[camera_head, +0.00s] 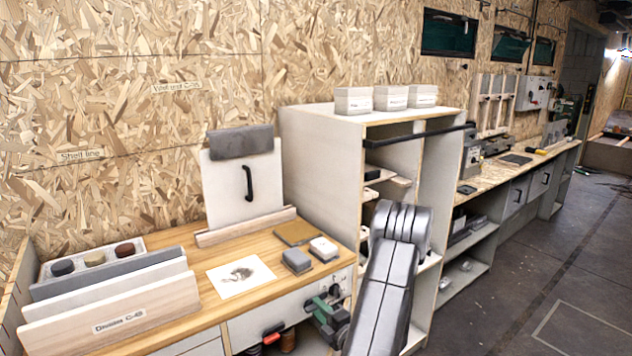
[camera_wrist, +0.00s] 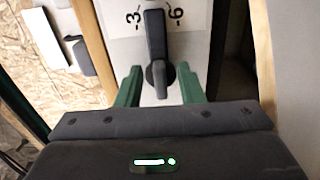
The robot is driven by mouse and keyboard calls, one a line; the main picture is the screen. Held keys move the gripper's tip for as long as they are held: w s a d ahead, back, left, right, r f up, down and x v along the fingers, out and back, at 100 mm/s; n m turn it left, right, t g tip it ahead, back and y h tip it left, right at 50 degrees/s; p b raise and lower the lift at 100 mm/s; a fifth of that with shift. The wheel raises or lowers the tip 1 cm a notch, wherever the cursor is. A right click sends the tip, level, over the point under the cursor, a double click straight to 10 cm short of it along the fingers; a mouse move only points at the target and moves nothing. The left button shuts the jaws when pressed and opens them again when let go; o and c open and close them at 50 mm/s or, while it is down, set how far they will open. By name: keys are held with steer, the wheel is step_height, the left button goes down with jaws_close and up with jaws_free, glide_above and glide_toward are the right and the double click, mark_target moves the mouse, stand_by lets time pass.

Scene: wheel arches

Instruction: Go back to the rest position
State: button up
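My gripper (camera_head: 324,309) is at the front of the wooden bench, by the white panel below the worktop. In the wrist view its two green fingers (camera_wrist: 160,76) stand apart, with a dark rotary knob (camera_wrist: 156,48) between and just ahead of them. White gaps show on both sides of the knob, so the gripper looks open and not closed on it. Whether a finger touches the panel (camera_wrist: 118,20) cannot be told. My grey arm (camera_head: 385,290) reaches in from the bottom.
A red-handled part (camera_head: 272,334) sticks out below the bench front, left of my gripper. A white shelf unit (camera_head: 318,165) stands right behind my arm. The worktop (camera_head: 190,237) carries blocks, a leaning board and a divider rack. Open floor (camera_head: 545,265) lies to the right.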

steer(key=shift+s, duration=0.1)
steer(key=b+v, duration=0.1)
steer(key=v, duration=1.3)
steer(key=w+a+n+b, duration=0.4)
steer(key=w+a+n, duration=0.4)
steer(key=w, duration=0.3)
steer(key=shift+a+r+n+b, duration=0.2)
steer(key=shift+r+n+b, duration=0.1)
steer(key=shift+r+n, duration=0.25)
stand_by(0.4)
